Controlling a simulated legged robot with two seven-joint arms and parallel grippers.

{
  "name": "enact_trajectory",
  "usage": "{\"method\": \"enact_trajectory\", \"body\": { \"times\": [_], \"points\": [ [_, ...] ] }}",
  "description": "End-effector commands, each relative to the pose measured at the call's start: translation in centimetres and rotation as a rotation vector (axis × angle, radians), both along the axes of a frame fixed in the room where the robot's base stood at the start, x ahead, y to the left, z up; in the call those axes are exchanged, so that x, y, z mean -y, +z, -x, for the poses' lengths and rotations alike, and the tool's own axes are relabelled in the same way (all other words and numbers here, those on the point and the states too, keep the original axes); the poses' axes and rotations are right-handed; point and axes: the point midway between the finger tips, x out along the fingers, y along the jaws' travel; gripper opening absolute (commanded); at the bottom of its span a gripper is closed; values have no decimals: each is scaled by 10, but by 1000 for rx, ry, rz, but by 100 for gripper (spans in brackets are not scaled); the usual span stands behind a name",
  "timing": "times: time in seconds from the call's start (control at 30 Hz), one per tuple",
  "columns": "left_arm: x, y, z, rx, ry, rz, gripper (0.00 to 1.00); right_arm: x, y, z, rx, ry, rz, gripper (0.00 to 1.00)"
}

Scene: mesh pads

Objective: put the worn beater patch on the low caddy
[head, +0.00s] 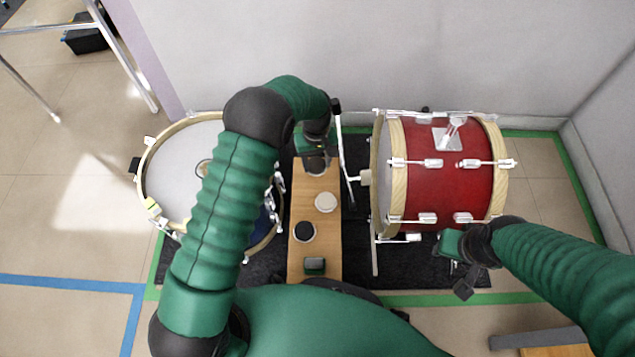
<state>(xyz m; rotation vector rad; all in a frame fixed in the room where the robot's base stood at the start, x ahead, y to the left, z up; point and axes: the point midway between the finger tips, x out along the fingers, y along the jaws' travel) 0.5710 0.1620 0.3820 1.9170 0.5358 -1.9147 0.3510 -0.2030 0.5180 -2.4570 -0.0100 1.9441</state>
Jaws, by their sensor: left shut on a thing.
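My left gripper (316,158) is over the far end of a long, narrow wooden caddy (299,263). It is shut on a small dark, round-edged piece (315,167), which appears to be the worn beater patch. The gripper hides most of that piece, and I cannot tell whether it touches the wood. A white round pad (325,202) and a black round pad with a pale rim (305,232) lie on the caddy, nearer to me. My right gripper (462,280) is at the near right of the red drum; its jaw opening does not show clearly.
A red bass drum (450,175) lies on its side right of the caddy, with a pedal and stand between. A pale-headed drum (178,170) stands left, partly behind my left arm. A wall closes the back.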

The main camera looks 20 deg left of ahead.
Motion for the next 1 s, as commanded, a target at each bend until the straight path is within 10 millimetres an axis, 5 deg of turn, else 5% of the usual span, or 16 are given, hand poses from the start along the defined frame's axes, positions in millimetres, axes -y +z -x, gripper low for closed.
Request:
{"method": "enact_trajectory", "body": {
  "times": [0.2, 0.63, 0.67, 0.83, 1.0],
  "points": [
    [0, -46, 0, 1, 0, -1, 11, 0, -30, 0, 0, 0, 0, 36],
    [0, -49, 0, 1, -1, -1, 11, 0, -27, 0, 0, 0, 0, 36],
    [0, -50, 0, 1, -1, -1, 51, 0, -27, 0, 0, 0, 0, 36],
    [0, -49, 0, 2, -1, -1, 72, 0, -27, 0, 0, 0, 0, 36],
    [0, -49, 0, 2, -1, -1, 72, 0, -27, 0, 0, 0, 0, 36]
  ]
}}
